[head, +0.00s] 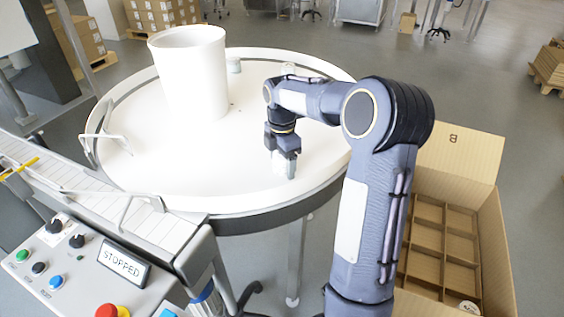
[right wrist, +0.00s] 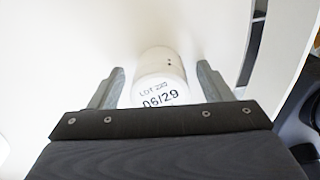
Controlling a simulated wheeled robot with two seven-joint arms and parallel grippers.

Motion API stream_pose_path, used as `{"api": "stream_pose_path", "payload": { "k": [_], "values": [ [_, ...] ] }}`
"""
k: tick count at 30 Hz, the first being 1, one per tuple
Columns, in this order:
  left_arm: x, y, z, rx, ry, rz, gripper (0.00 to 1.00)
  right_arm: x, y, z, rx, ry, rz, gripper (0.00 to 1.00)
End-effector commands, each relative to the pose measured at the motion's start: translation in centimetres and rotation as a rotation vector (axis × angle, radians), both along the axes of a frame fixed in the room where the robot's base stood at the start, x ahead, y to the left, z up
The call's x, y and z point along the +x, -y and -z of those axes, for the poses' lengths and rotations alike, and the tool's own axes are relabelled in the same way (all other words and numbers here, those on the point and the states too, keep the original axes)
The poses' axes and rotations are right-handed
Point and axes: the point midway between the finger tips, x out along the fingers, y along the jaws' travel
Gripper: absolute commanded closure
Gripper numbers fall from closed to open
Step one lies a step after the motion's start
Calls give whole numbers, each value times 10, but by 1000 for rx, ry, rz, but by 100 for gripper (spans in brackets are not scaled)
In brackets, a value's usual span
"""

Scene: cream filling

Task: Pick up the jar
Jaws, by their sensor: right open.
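A white jar (right wrist: 158,85) marked "LOT" and "06/29" shows in the right wrist view. It lies between the two fingers of my right gripper (right wrist: 160,87), with a gap on each side. Its near end is cut off by the gripper body. In the head view my right gripper (head: 285,168) points down over the front right part of the white round table (head: 190,165). The jar there is mostly hidden by the gripper. My right gripper is open. My left gripper is not in view.
A tall white cylinder (head: 190,72) stands at the table's back left. A divided cardboard box (head: 440,225) is at the right, with a jar (head: 468,306) in a front cell. A conveyor (head: 120,205) and a control panel (head: 75,275) reading "STOPPED" are at the left.

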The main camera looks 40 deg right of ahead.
Motion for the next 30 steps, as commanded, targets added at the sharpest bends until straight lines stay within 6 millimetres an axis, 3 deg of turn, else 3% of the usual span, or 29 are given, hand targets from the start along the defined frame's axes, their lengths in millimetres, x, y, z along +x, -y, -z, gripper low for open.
{"api": "stream_pose_path", "payload": {
  "k": [1,12,23,30],
  "values": [
    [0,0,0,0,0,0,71,0,0,0,0,0,0,32],
    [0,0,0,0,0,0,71,0,0,-1,0,1,0,78],
    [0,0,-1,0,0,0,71,1,0,-7,0,3,-1,78],
    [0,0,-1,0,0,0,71,-6,3,-41,-2,6,1,78]
  ]
}}
